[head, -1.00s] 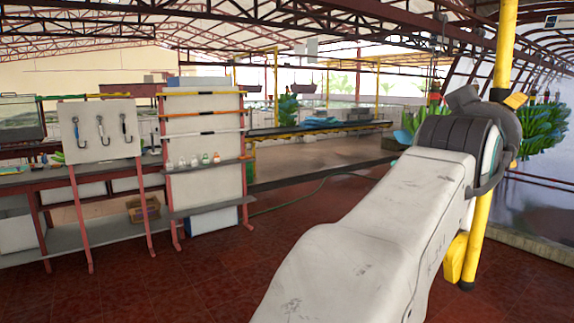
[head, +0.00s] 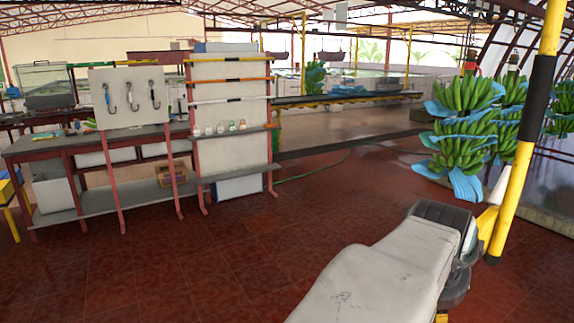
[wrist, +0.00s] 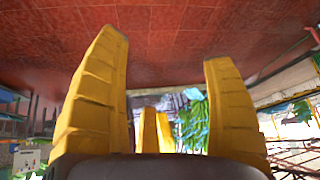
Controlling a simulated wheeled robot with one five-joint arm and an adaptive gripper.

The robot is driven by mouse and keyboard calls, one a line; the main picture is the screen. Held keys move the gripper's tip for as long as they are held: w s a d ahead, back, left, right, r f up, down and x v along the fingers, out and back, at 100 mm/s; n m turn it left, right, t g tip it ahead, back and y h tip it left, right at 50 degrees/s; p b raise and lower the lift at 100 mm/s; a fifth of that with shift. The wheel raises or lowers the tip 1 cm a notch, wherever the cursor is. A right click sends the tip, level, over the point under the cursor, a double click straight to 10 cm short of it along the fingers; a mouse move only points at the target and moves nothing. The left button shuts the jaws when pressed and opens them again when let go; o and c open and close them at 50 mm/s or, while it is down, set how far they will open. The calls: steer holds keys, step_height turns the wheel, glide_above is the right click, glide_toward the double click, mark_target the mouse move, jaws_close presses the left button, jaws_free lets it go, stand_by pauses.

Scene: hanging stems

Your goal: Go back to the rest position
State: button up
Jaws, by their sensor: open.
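My gripper (wrist: 165,46) shows in the wrist view with its yellow fingers spread wide and nothing between them. The wrist picture looks upside down, with the red tiled floor at the top. In the head view my pale arm link reaches in from the bottom toward the lower right, held low.
Hanging banana bunches (head: 470,135) with blue sheets are at the right, behind a yellow pole (head: 522,150) close to my arm. A tool board (head: 128,98), a rack (head: 232,108) and a workbench (head: 40,146) stand at the left. Open red floor (head: 200,260) lies ahead.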

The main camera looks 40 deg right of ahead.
steer(key=w+a+f+n+t+y, duration=0.1)
steer(key=w+a+f+n+y, duration=0.1)
steer(key=a, duration=0.8)
steer(key=w+a+f+n+t+y, duration=0.1)
steer(key=w+a+f+n+y, duration=0.1)
steer(key=w+a+f+n, duration=0.2)
steer(key=w+a+f+n+y+p, duration=0.1)
steer(key=w+a+n, duration=0.7)
steer(key=a, duration=0.8)
step_height(320, 180, down, 2)
steer(key=n+y, duration=0.1)
steer(key=n, duration=0.1)
steer(key=shift+w+a+n+t+y, duration=0.15)
steer(key=shift+a+n+t+y, duration=0.15)
steer(key=shift+a+t, duration=0.1)
